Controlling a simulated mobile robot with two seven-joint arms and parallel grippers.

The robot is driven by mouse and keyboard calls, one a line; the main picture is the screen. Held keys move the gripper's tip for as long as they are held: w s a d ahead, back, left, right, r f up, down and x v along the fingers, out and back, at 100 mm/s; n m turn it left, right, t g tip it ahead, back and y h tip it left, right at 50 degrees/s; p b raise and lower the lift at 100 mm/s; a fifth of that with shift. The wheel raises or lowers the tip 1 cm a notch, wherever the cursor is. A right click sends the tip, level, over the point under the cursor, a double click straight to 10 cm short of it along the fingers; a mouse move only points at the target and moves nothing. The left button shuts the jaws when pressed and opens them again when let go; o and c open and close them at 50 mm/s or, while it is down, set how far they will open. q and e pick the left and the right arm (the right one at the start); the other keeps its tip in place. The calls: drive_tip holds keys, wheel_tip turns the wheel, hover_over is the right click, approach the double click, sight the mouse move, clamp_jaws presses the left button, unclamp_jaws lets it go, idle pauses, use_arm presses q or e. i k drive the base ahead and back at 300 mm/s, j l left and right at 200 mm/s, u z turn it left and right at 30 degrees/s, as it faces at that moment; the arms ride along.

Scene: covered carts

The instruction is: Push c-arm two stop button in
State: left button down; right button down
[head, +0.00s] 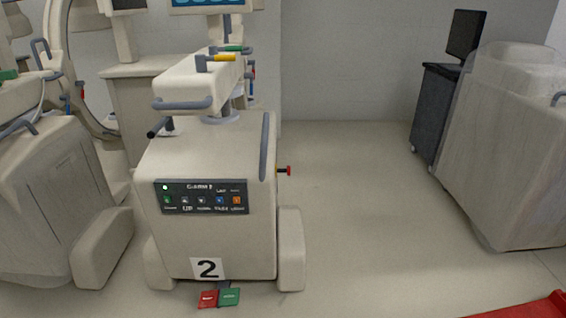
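The c-arm two cart (230,240) stands left of centre, a beige unit with a "2" label (208,268) low on its front. Its dark control panel (201,197) reads "C-ARM 2" and has several small buttons and a lit green light. Neither of my grippers shows in the head view.
Red and green foot pedals (219,298) lie before the cart. Another beige unit (50,200) stands close on the left. A plastic-covered cart (505,150) and a dark cabinet (436,110) stand right. Open floor (350,200) lies between. A red object (530,307) shows bottom right.

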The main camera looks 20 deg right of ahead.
sight(288, 171)
drive_tip(key=i, duration=0.65)
drive_tip(key=i+j, duration=0.15)
drive_tip(key=i, duration=0.45)
drive_tip(key=i+l, duration=0.15)
drive_tip(key=i, duration=0.3)
